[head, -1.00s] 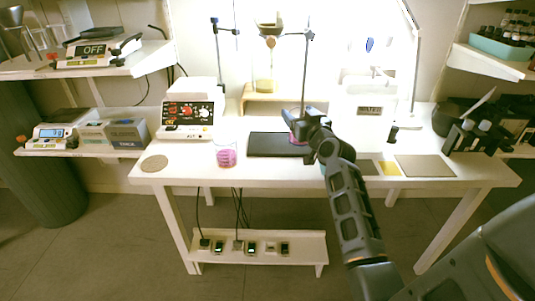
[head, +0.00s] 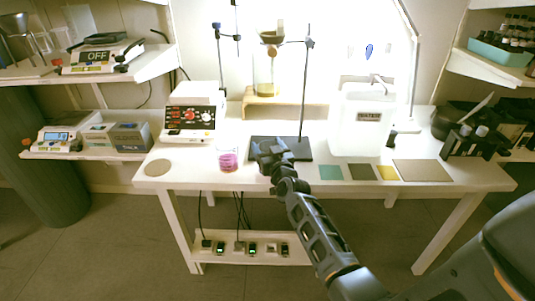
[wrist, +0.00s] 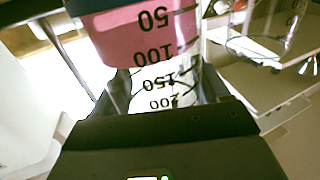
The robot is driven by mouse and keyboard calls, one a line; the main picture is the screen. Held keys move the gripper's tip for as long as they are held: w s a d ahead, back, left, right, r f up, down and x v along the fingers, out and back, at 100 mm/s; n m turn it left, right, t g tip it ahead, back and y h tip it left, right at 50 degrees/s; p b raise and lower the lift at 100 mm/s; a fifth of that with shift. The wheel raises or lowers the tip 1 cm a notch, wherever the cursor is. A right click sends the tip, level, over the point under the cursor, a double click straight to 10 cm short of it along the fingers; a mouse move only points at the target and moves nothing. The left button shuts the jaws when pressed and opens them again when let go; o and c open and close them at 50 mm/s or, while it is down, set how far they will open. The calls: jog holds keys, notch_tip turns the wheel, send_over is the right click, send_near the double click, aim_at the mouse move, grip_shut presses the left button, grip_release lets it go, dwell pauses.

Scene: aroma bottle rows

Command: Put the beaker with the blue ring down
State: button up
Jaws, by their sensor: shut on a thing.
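My gripper (head: 268,152) is over the front part of the black stand base (head: 308,149), right of a glass beaker with pink contents (head: 228,160) on the white table. In the wrist view my gripper (wrist: 165,88) is shut on a clear beaker (wrist: 158,74) with black graduation marks and pink contents. The marks appear upside down there. In the head view my gripper and arm hide this held beaker.
A white WATER container (head: 362,125) stands at the right of the table (head: 300,178). In front lie a teal tile (head: 330,172), a dark tile (head: 361,172), a yellow tile (head: 388,172) and a beige mat (head: 422,170). A round mat (head: 158,168) lies left. A control box (head: 192,118) stands behind.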

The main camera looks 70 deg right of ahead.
jog(key=shift+f, duration=0.3)
jog(key=shift+f+b, duration=0.3)
jog(key=o, duration=1.2)
